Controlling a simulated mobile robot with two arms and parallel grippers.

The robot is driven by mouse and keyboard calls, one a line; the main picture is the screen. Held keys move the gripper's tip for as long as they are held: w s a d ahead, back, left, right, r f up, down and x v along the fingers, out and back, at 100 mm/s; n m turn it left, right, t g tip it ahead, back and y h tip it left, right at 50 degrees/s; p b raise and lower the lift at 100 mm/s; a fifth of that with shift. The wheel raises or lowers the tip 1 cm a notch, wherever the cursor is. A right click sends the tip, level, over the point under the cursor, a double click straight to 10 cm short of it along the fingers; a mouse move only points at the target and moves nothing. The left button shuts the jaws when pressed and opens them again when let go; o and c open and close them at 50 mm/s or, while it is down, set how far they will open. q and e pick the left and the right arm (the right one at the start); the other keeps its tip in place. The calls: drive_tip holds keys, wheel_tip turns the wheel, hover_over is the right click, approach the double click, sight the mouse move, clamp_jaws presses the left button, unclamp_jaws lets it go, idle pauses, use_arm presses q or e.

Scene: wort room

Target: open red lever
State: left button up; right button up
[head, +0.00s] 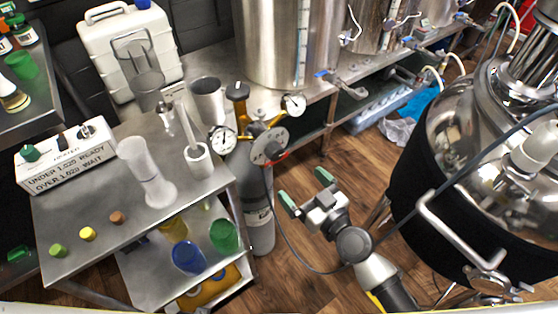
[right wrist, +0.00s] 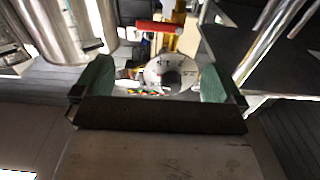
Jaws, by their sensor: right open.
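A slim red lever (head: 278,157) sits on the regulator fittings at the top of a grey gas cylinder (head: 261,215) in the head view. A red bar, likely this lever, shows in the right wrist view (right wrist: 160,27), above and beyond the fingertips. My right gripper (head: 306,190) is open and empty, with green finger pads, to the right of and below the lever in the head view. It is apart from the lever. A round pale part with a dark centre (right wrist: 172,73) appears between the pads in the right wrist view. My left gripper is not recognisable.
Two dial gauges (head: 292,104) (head: 222,139) flank the regulator. A steel cart (head: 85,205) with cups and a labelled box stands left. A large steel vessel with a black jacket (head: 440,225) stands right. Bare wood floor (head: 345,165) lies between them; a hose crosses it.

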sight(279, 161)
drive_tip(key=x, duration=0.9)
drive_tip(key=shift+w+a+p, duration=0.2)
drive_tip(key=shift+p, duration=0.15)
use_arm(q)
drive_tip(key=shift+s+a+f, duration=0.15)
drive_tip(key=shift+s+f, duration=0.75)
drive_tip(key=shift+s, duration=0.1)
use_arm(e)
drive_tip(key=shift+f, duration=0.1)
drive_tip(key=c, duration=0.9)
